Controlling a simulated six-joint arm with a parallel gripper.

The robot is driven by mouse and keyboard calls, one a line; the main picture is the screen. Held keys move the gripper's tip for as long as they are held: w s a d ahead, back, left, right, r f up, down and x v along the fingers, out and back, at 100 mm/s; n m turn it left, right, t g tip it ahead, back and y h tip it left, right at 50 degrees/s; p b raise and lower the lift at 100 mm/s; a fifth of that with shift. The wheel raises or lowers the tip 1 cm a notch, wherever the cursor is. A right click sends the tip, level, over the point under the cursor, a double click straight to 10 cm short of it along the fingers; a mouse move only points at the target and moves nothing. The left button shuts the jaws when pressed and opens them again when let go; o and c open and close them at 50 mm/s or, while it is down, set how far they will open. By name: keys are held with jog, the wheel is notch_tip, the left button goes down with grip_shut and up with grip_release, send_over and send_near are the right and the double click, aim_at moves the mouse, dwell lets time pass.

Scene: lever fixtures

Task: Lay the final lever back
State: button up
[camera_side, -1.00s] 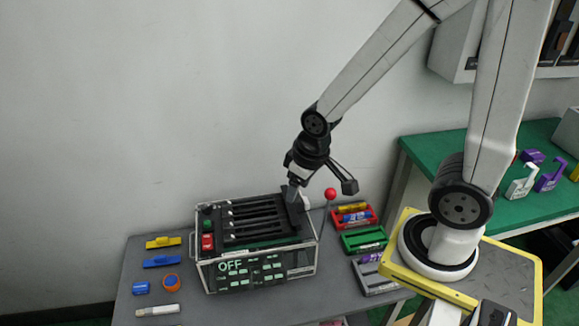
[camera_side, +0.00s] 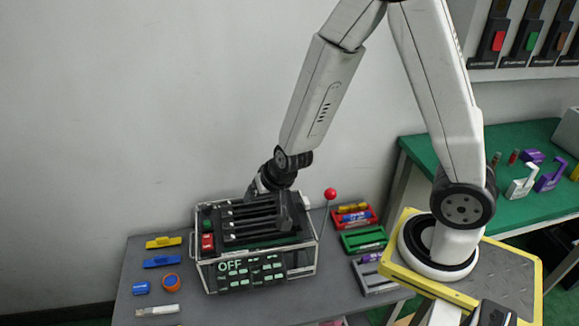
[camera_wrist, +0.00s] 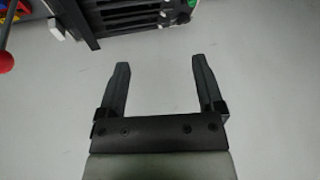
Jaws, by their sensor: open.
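A framed control box (camera_side: 205,280) stands on the grey table, with "OFF" lit on its front. Its black top (camera_side: 228,241) carries several parallel slotted bars with pale tips at the left end. A thin lever with a red ball (camera_side: 330,194) stands upright at the box's right side; the ball also shows at the left edge of the wrist view (camera_wrist: 5,61). My gripper (camera_wrist: 161,65) is open and empty, with plain grey between its fingers. It is behind the box, and its fingers are hidden in the side view. The box's edge (camera_wrist: 110,28) lies beyond the fingertips.
A red button (camera_side: 207,242) and a green one sit at the box's left. Yellow (camera_side: 163,242) and blue (camera_side: 162,262) parts lie left of it. Red, green (camera_side: 364,240) and grey trays lie to the right. A green bench (camera_side: 500,210) stands farther right.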

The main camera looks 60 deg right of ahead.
aim_at(330, 195)
jog(key=s+d+f+m+h, duration=0.1)
jog(key=d+f+m+h, duration=0.2)
jog(key=s+d+f+m+h, duration=0.1)
jog(key=d+f+m+h, duration=0.2)
jog(key=h, duration=0.1)
jog(key=s+d+f+m+h, duration=0.1)
jog(key=d+f+m+h, duration=0.2)
jog(key=d+f+h, duration=0.1)
jog(key=shift+s+d+m+g, duration=0.1)
jog(key=shift+s+m+g, duration=0.2)
jog(key=s+h, duration=0.2)
jog(key=s+d+m+g+h, duration=0.1)
jog(key=s+h, duration=0.1)
jog(key=s+d+g+h, duration=0.1)
jog(key=s, duration=0.1)
jog(key=shift+s+r+m+h, duration=0.15)
jog(key=shift+s+m+h, duration=0.2)
jog(key=shift+m+h, duration=0.05)
jog(key=shift+d, duration=0.15)
jog(key=shift+w+d, duration=0.25)
jog(key=shift+d, duration=1)
jog(key=shift+w+d, duration=0.3)
jog(key=shift+d, duration=0.95)
jog(key=shift+w+d, duration=0.25)
jog(key=shift+d, duration=1)
